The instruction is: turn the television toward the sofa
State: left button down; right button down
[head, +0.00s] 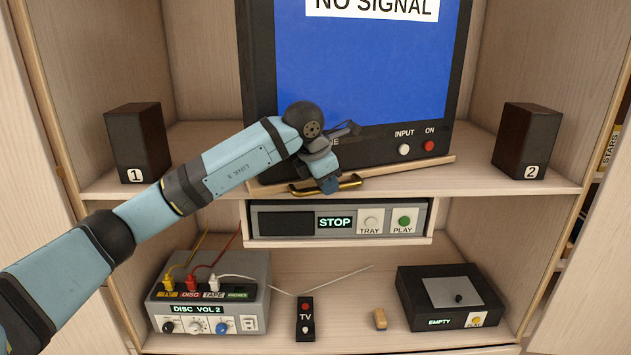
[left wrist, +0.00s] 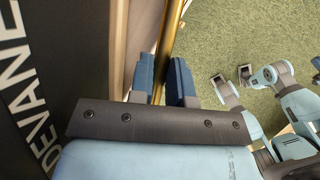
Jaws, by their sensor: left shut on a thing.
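The television (head: 360,70) stands on a wooden board (head: 405,172) on the cabinet's upper shelf, its blue screen reading NO SIGNAL. The board's front edge slants, with its left end nearer me, so the screen faces a little to the right. A brass handle (head: 350,181) is at the board's front. My left gripper (head: 328,184) is shut on this handle. In the left wrist view the brass bar (left wrist: 169,40) runs between the blue fingers (left wrist: 168,82). My arm hides part of the television's lower front.
Speakers 1 (head: 137,143) and 2 (head: 526,142) stand on either side of the television. A disc player (head: 340,222) hangs below the shelf. The lower shelf holds a switch box (head: 210,300), a TV remote (head: 305,318) and a black box (head: 450,297).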

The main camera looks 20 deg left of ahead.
pick_arm(q)
jog(key=c, duration=1.1)
grip_release()
jog(key=shift+d, duration=0.25)
jog(key=shift+w, duration=0.1)
jog(key=shift+s+a+r, duration=0.15)
jog(key=shift+s+r, duration=0.05)
jog(key=shift+r, duration=0.3)
jog(key=v, duration=1.2)
jog(key=shift+s+r, duration=0.15)
jog(key=shift+r, duration=0.2)
